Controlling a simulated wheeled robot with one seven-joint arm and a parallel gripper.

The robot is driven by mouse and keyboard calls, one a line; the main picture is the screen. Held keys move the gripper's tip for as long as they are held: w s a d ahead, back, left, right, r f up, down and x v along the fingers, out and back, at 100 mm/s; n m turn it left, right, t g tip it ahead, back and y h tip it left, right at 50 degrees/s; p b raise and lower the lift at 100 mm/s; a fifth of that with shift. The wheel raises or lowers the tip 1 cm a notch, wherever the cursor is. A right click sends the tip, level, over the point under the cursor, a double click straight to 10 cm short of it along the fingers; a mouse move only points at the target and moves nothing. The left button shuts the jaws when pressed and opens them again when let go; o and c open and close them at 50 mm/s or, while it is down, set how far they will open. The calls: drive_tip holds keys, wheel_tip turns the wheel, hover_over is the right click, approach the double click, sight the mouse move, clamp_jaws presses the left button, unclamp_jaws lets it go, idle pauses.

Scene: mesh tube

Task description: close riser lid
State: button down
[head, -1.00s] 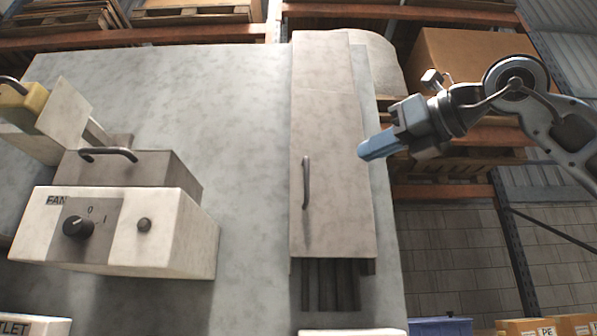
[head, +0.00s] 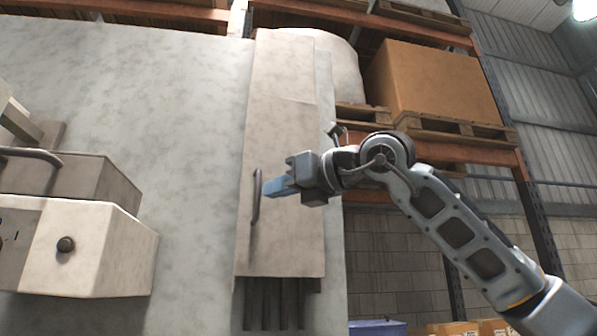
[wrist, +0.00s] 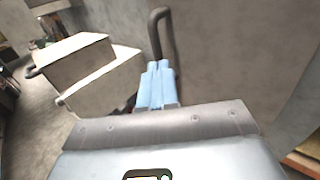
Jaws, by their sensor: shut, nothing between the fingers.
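The riser lid (head: 285,120) is a tall, narrow, pale grey panel on the grey wall, with dark vertical slats showing below its lower edge. A dark bar handle (head: 257,196) stands upright on its lower left part. In the wrist view the handle (wrist: 158,30) rises just beyond my fingertips. My gripper (head: 268,188) has light blue fingers and is in front of the panel, just right of the handle. The fingers (wrist: 157,82) are shut and empty. I cannot tell whether they touch the handle.
A white fan box (head: 90,245) with a knob and a grey lidded top (head: 85,182) stands out from the wall at the left. Shelving with a large cardboard box (head: 440,85) is at the right. A blue bin (head: 378,327) is at the lower right.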

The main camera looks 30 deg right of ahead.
drive_tip(key=shift+w+a, duration=0.25)
drive_tip(key=shift+w, duration=0.4)
drive_tip(key=shift+a+f+b, duration=0.1)
drive_tip(key=shift+f+b, duration=0.1)
drive_tip(key=shift+b, duration=0.15)
drive_tip(key=w+m+h+b, duration=0.1)
drive_tip(key=b, duration=0.1)
drive_tip(key=w+m+t+h+b, duration=0.1)
drive_tip(key=b, duration=0.1)
drive_tip(key=shift+w+a+r+h+b, duration=0.1)
drive_tip(key=shift+a+r+h+b, duration=0.05)
drive_tip(key=shift+h+b, duration=0.25)
